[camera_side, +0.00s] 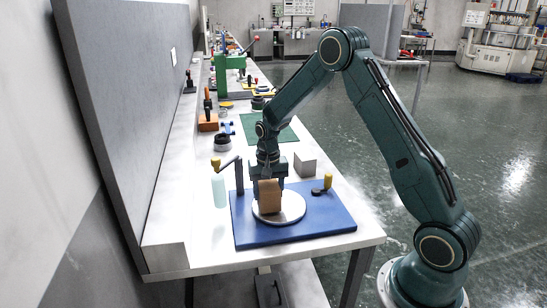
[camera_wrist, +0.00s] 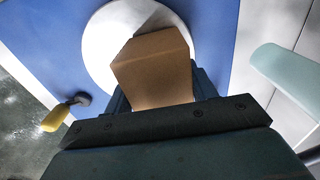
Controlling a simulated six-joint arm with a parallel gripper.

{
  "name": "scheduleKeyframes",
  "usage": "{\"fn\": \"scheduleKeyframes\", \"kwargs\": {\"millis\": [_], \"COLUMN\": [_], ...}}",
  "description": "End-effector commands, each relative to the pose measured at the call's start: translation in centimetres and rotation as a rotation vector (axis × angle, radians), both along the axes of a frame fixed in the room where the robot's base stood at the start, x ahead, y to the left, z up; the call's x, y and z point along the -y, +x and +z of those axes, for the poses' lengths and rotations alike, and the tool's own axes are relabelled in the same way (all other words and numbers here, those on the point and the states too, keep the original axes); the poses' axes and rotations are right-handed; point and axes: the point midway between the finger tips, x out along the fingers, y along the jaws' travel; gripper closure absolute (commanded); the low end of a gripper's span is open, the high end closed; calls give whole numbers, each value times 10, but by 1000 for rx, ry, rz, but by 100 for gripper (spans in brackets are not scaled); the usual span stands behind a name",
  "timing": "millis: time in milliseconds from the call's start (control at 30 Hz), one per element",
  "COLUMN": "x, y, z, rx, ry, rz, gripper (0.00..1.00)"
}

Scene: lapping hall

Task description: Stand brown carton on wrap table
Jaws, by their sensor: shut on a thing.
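The brown carton (camera_side: 270,198) is held upright over the round white disc of the wrap table (camera_side: 295,208), which sits on a blue base (camera_side: 330,222). My gripper (camera_side: 268,186) points down and is shut on the carton. In the wrist view the carton (camera_wrist: 155,70) sits between the fingers of my gripper (camera_wrist: 160,90), with the white disc (camera_wrist: 98,45) behind it. The carton's lower end appears close to the disc or on it; I cannot tell if they touch.
A pale cylinder (camera_side: 219,190) and a post with a yellow-knobbed arm (camera_side: 228,162) stand left of the disc. A yellow knob (camera_side: 328,181) is at its right. A grey block (camera_side: 305,163) and green mat (camera_side: 280,131) lie behind. A grey panel (camera_side: 130,110) borders the bench's left.

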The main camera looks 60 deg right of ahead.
Motion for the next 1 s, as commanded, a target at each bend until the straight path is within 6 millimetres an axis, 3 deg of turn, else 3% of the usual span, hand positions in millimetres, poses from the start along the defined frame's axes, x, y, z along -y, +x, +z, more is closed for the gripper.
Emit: {"fn": "scheduleKeyframes", "kwargs": {"millis": [867, 900, 1000], "x": [0, 0, 0], "y": [0, 0, 0], "z": [-6, -6, -6], "rx": [1, 1, 1], "ry": [-1, 0, -1], "rz": [0, 0, 0], "gripper": [70, 38, 18]}}
